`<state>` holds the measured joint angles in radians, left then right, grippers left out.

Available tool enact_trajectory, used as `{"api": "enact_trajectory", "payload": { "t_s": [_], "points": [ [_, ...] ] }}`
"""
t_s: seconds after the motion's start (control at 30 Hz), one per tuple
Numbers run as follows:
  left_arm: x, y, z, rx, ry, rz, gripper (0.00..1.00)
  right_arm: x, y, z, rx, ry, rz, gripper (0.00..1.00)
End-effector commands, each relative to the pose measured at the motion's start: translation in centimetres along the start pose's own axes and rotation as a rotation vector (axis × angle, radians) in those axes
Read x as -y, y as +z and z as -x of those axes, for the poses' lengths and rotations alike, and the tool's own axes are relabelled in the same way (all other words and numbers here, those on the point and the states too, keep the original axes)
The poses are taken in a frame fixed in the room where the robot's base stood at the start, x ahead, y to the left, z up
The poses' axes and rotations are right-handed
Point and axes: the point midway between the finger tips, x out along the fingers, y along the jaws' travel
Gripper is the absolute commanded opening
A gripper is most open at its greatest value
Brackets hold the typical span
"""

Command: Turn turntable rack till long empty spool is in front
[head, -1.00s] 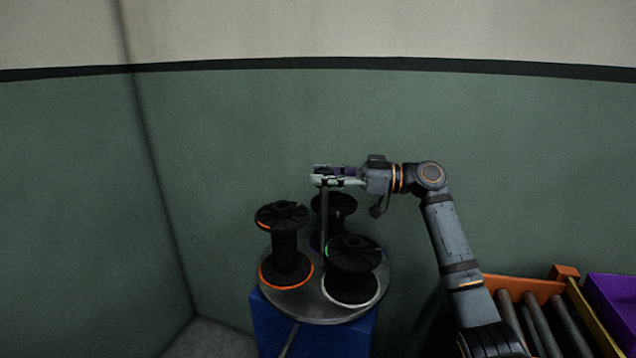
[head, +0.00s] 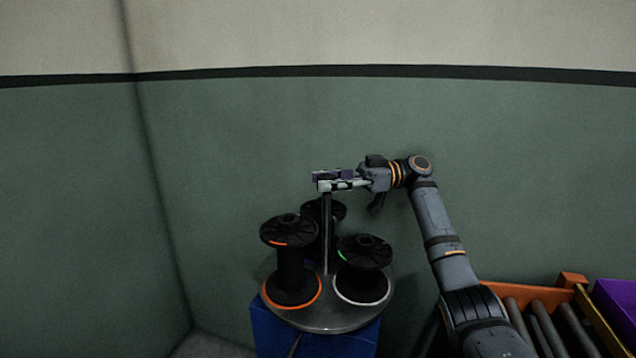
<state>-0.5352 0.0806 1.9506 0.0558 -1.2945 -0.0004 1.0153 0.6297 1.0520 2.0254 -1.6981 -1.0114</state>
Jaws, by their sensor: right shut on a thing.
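The turntable rack is a round grey disc (head: 330,322) with an upright post (head: 327,235) near its middle. It carries three black spools. The left spool (head: 290,262) looks tallest, with a bare dark core and an orange ring at its base; it stands at the front left. A shorter spool (head: 363,253) with a green mark and a white ring stands at the right. A third spool (head: 313,211) is at the back, partly hidden by the post and left spool. My right gripper (head: 328,181) is shut on the post's top, above the spools. My left gripper is out of view.
The disc sits on a blue box (head: 270,330) near the wall corner. An orange crate (head: 520,292) with grey rollers and a purple bin (head: 615,305) stand at the lower right. A green wall (head: 500,180) closes off the back. The floor at left is clear.

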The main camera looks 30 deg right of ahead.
Motion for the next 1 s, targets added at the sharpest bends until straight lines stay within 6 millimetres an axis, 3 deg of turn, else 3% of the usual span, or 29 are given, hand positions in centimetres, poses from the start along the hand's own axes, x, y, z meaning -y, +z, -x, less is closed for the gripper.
{"api": "enact_trajectory", "payload": {
  "t_s": [0.57,0.6,0.77,1.0],
  "points": [
    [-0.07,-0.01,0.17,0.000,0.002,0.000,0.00,0.14,0.16,0.44,0.003,-0.009,-0.001,0.00],
    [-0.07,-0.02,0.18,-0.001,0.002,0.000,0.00,0.13,0.16,0.44,0.003,-0.009,-0.001,0.45],
    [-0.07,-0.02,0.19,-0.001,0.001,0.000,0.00,0.13,0.12,0.45,0.002,-0.009,-0.001,0.65],
    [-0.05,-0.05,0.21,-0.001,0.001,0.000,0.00,0.12,0.07,0.46,0.002,-0.008,-0.001,0.65]
  ]
}}
